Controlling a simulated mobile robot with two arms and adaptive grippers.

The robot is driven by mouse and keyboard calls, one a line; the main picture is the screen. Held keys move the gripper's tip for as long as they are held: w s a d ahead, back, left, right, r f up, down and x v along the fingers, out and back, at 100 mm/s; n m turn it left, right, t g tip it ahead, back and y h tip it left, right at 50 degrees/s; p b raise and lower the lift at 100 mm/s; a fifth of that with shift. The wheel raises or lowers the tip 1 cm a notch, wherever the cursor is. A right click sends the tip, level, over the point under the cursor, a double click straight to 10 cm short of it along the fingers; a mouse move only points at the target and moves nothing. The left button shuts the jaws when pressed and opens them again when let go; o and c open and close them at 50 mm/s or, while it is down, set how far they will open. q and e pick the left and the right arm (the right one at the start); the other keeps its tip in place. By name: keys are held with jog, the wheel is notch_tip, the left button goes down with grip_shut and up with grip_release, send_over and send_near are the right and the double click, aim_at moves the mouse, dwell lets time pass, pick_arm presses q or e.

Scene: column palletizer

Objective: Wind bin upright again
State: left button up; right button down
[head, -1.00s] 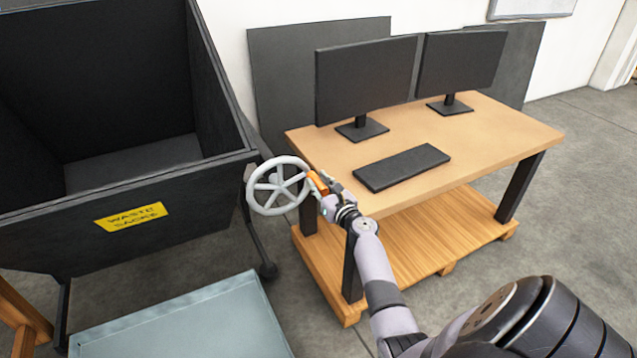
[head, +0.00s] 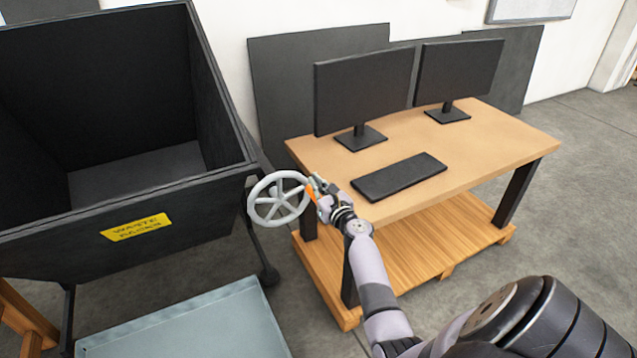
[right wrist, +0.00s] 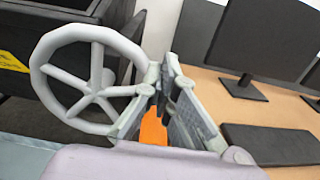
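The black bin (head: 60,232) with a yellow waste sacks label (head: 136,227) hangs in a dark frame at the left of the head view. Its open top faces me and it looks tipped forward; I cannot tell the exact angle. A grey handwheel (head: 262,213) with spokes is at the bin's right side, and it also shows in the right wrist view (right wrist: 48,92). Its orange handle (head: 311,190) sticks out at the wheel's right edge. My right gripper (head: 319,187) has its fingers closed around this handle (right wrist: 153,130). My left gripper is out of view.
A wooden table (head: 480,140) with two monitors and a keyboard (head: 400,177) stands close to the right of the wheel, beside my right forearm. A low blue-grey tray (head: 200,325) lies below the bin. Grey floor is open at the far right.

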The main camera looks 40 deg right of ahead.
jog(key=shift+a+r+p, duration=0.35)
jog(key=shift+r, duration=0.4)
jog(key=shift+w+a+r+p, duration=0.1)
jog(key=shift+a+r+p, duration=0.15)
jog(key=shift+r+p, duration=0.3)
jog(key=shift+w+a+r+p, duration=0.1)
jog(key=shift+a+r+p, duration=0.15)
jog(key=shift+r+p, duration=0.25)
jog(key=c, duration=2.4)
grip_release()
jog(key=c, duration=1.2)
grip_release()
jog(key=shift+d, duration=0.1)
